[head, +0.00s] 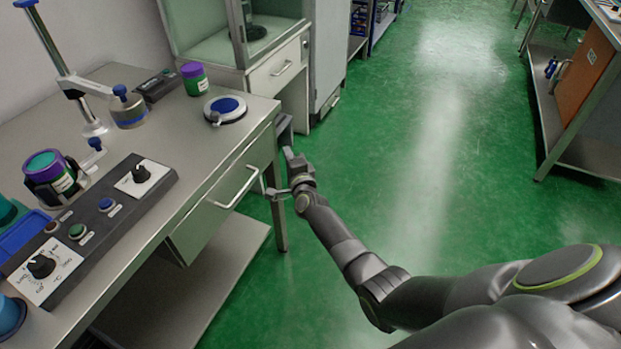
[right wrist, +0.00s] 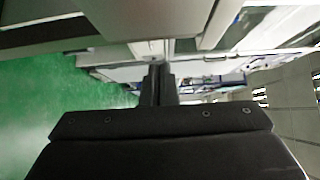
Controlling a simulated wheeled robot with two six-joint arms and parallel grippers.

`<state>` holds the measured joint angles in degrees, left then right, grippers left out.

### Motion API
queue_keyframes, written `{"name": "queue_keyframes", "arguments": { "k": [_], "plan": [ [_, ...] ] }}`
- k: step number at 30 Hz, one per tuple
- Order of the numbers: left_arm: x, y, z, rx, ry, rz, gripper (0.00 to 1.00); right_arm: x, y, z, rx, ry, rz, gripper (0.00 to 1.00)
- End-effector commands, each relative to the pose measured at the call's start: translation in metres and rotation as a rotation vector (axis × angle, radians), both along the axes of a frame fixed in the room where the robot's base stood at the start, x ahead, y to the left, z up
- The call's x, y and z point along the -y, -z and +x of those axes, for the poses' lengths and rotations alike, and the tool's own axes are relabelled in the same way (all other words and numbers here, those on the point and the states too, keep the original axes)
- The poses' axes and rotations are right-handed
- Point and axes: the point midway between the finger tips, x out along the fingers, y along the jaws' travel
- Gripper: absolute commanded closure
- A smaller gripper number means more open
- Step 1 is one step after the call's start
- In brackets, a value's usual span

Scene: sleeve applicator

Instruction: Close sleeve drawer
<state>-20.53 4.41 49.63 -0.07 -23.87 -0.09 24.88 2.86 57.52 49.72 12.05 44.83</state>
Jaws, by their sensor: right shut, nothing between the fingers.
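The sleeve drawer (head: 218,208) sits under the front edge of the grey worktable, with a pale bar handle (head: 236,188) across its front. Its front looks about level with the table edge; I cannot tell whether a small gap remains behind it. My right gripper (head: 285,130) is beside the right front corner of the table, beyond the handle, and looks apart from it. In the right wrist view the two dark fingers (right wrist: 157,88) are together with nothing between them. My left gripper is not in view.
The worktable (head: 200,135) carries a control box (head: 100,215), a stand, a purple-lidded jar (head: 194,78) and a round blue-topped device (head: 225,108). A cabinet (head: 272,75) stands just beyond the table. Green floor (head: 430,150) is clear to the right, up to a metal bench (head: 580,120).

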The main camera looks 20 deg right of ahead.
Motion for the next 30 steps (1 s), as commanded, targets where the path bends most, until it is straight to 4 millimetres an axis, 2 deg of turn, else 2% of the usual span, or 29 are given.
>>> {"name": "queue_keyframes", "arguments": {
  "k": [2, 5, 11, 15, 21, 27, 30],
  "plan": [
    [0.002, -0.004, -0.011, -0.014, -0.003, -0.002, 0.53, -0.001, -0.002, -0.012, -0.002, 0.0, 0.002, 1.0],
    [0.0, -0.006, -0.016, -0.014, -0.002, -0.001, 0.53, -0.002, -0.001, -0.026, -0.003, 0.001, 0.002, 1.0],
    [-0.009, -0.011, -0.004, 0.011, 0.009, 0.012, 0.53, -0.004, 0.001, -0.059, -0.004, 0.001, 0.002, 1.0],
    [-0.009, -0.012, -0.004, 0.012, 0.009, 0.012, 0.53, -0.005, 0.002, -0.078, -0.004, 0.002, 0.001, 1.0],
    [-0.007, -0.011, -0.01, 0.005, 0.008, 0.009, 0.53, -0.006, 0.001, -0.091, -0.002, 0.001, 0.0, 1.0],
    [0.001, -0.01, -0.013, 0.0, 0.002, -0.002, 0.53, -0.006, 0.002, -0.094, -0.005, 0.001, -0.002, 1.0],
    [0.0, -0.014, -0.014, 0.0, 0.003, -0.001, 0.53, -0.005, 0.015, -0.1, -0.041, -0.005, -0.04, 1.0]
  ]
}}
